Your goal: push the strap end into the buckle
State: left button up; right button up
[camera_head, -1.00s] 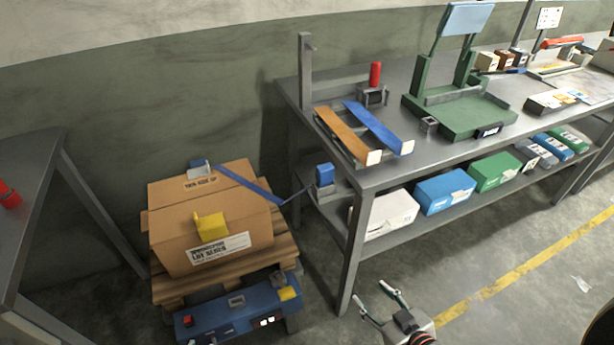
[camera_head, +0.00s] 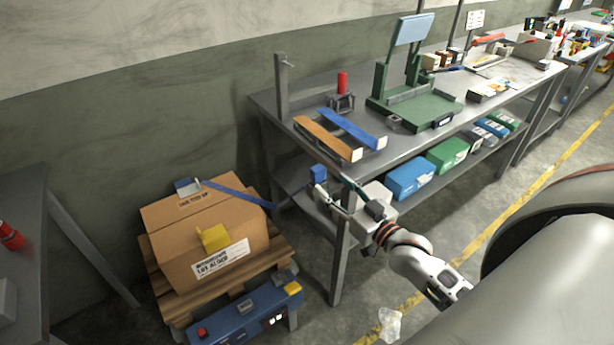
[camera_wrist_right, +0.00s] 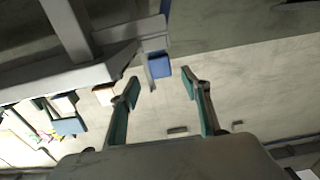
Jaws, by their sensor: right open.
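A blue strap (camera_head: 240,193) runs from the top of a cardboard box (camera_head: 205,235) rightward to a blue block (camera_head: 318,173) at the bench's left end. A grey and blue buckle-like fitting (camera_head: 187,187) sits on the box's top back edge. My right gripper (camera_head: 333,185) is open and empty, its fingertips close to the blue block in the head view. In the right wrist view, the blue block (camera_wrist_right: 161,67) shows beyond the gap between the open fingers (camera_wrist_right: 160,88), apart from both. My left gripper is out of view.
The box stands on a wooden pallet (camera_head: 275,262), with a yellow piece (camera_head: 214,238) on its front edge. A blue control panel (camera_head: 245,312) stands in front. The metal bench (camera_head: 300,105) carries orange and blue strips and a green fixture (camera_head: 415,105). Coloured boxes fill its lower shelf.

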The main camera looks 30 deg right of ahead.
aim_at(321, 176)
jog(key=w, duration=0.2)
jog(key=shift+w, duration=0.3)
jog(key=w, duration=0.5)
jog(key=shift+a, duration=0.35)
jog(key=c, duration=1.2)
